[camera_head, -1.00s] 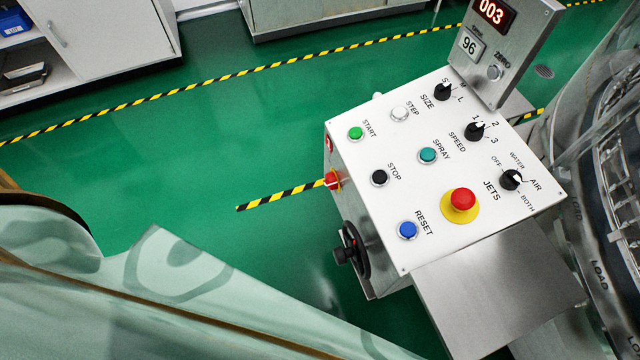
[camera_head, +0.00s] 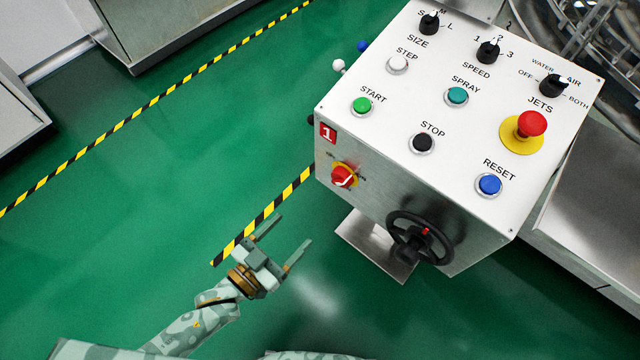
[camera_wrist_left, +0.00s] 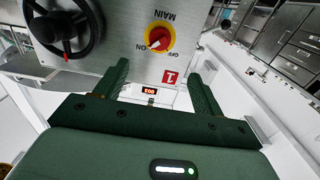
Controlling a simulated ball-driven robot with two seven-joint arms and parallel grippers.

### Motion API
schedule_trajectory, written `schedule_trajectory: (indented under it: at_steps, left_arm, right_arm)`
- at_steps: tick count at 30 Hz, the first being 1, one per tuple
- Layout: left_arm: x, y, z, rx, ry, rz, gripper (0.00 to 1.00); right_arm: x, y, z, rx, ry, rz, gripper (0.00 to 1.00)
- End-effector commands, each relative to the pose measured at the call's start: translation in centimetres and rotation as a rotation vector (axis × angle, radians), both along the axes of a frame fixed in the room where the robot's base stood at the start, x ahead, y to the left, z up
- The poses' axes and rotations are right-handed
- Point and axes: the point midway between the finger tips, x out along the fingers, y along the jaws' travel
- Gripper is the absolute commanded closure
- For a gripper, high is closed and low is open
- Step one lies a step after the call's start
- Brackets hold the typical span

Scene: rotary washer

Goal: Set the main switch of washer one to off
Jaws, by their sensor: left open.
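The main switch (camera_head: 343,177) is a red knob on a yellow disc, on the metal side of the control box, below a red plate (camera_head: 328,132) marked 1. My right gripper is not in view.
A black handwheel (camera_head: 420,238) sticks out of the same side, right of the switch. The white top panel (camera_head: 440,175) carries several buttons, knobs and a red emergency button (camera_head: 532,124). Green floor (camera_head: 160,190) left of the box is clear.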

Motion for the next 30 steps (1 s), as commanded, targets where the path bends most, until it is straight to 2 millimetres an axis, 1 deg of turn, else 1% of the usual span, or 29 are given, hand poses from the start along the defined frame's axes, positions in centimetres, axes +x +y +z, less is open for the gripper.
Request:
schedule_trajectory:
  at_steps: [4,7,17,18,21,24,27,30]
  left_arm:
    - [0.9,-0.6,0.1,-0.015,-0.007,0.002,0.31]
    - [2.3,-1.6,-0.1,-0.016,-0.006,0.002,0.31]
    - [9.2,-6.6,-0.5,-0.013,-0.001,0.002,0.31]
    - [10.0,-7.2,-0.5,-0.014,0.0,0.003,0.31]
    - [11.5,-8.3,-0.4,-0.012,-0.001,0.002,0.31]
    - [12.3,-8.9,-0.2,-0.01,-0.002,0.002,0.31]
    - [12.8,-9.3,-0.1,-0.011,-0.002,0.002,0.31]
    - [13.1,-9.5,0.0,-0.01,-0.002,0.002,0.31]
  right_arm:
    - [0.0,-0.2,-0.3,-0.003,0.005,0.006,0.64]
    - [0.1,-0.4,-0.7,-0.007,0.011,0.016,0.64]
    - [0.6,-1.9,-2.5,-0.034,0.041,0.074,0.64]
    - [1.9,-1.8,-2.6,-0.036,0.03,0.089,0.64]
    - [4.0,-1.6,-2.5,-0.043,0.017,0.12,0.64]
    - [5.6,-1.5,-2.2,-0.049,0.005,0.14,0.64]
    - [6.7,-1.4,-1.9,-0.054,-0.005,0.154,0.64]
    - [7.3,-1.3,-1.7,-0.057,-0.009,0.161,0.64]
